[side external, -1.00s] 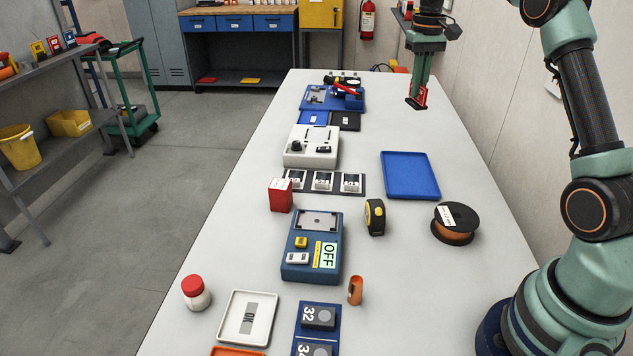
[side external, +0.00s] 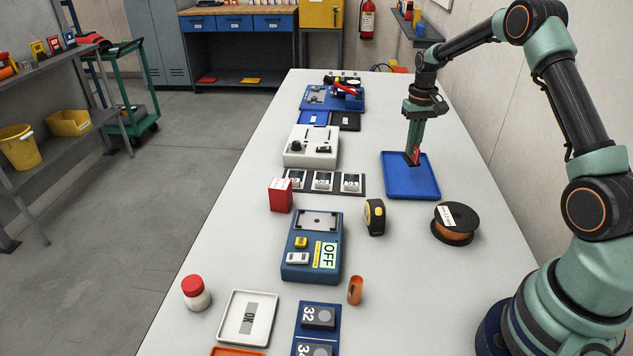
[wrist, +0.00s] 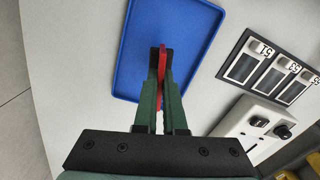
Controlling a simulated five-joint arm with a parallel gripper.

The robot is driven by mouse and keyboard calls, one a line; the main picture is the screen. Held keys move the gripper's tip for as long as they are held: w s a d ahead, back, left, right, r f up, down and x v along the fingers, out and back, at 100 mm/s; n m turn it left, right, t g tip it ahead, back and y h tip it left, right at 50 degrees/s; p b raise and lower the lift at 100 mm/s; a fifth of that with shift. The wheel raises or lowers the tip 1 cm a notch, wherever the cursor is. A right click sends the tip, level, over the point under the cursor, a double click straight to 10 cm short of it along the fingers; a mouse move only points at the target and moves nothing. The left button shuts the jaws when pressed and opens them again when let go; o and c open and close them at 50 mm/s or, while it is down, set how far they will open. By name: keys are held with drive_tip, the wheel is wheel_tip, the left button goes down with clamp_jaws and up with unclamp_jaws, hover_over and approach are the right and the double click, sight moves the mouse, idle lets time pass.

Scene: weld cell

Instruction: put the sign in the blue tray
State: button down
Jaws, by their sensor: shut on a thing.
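The sign is a small red plate (side external: 416,154) held upright in my gripper (side external: 412,158). My gripper points down over the blue tray (side external: 412,186), with its fingertips at the tray's far part. In the wrist view the fingers (wrist: 160,62) are shut on the red sign (wrist: 162,64), seen edge-on, with the blue tray (wrist: 190,28) behind it. The fingers hide part of the sign. I cannot tell whether the sign's lower edge touches the tray floor. Nothing else lies in the tray.
A wire spool (side external: 455,223) and a yellow tape measure (side external: 374,217) stand in front of the tray. A row of numbered blocks (side external: 323,182) and a grey switch box (side external: 311,146) lie to its left. The table right of the tray is clear.

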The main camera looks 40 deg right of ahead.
sight(411, 158)
drive_tip(key=shift+f, duration=2.1)
drive_tip(key=c, duration=1)
unclamp_jaws()
drive_tip(key=shift+f, duration=0.1)
